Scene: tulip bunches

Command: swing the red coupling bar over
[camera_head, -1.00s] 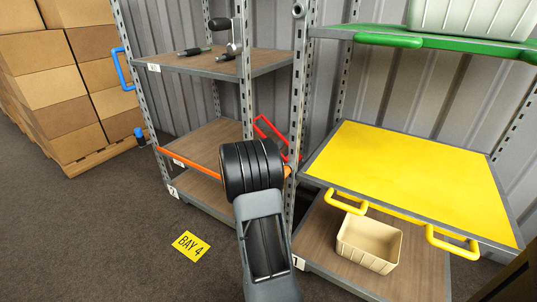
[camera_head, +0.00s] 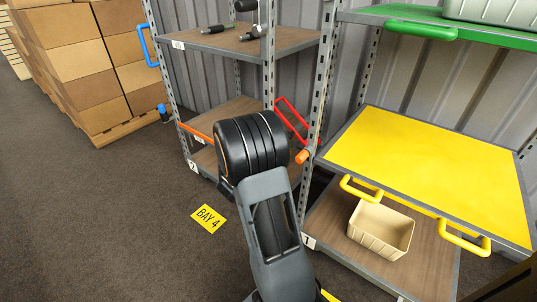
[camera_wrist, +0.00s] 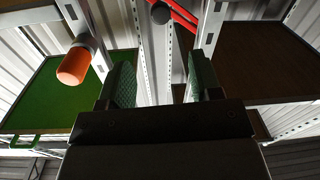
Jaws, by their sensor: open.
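The red coupling bar (camera_head: 291,122) is a thin red frame at the gap between the left rack and the right rack. In the wrist view, part of the red bar (camera_wrist: 178,12) shows at the top edge, with a dark round knob by it. My gripper (camera_wrist: 160,82) is open, its two dark green-padded fingers apart with nothing between them. The red bar lies beyond the fingertips, apart from them. In the head view my arm hides the gripper.
The right rack has a yellow shelf (camera_head: 430,165) with yellow handles and a cream bin (camera_head: 381,229) below. Boxes stand left. Floor near the BAY 4 sign (camera_head: 208,218) is clear.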

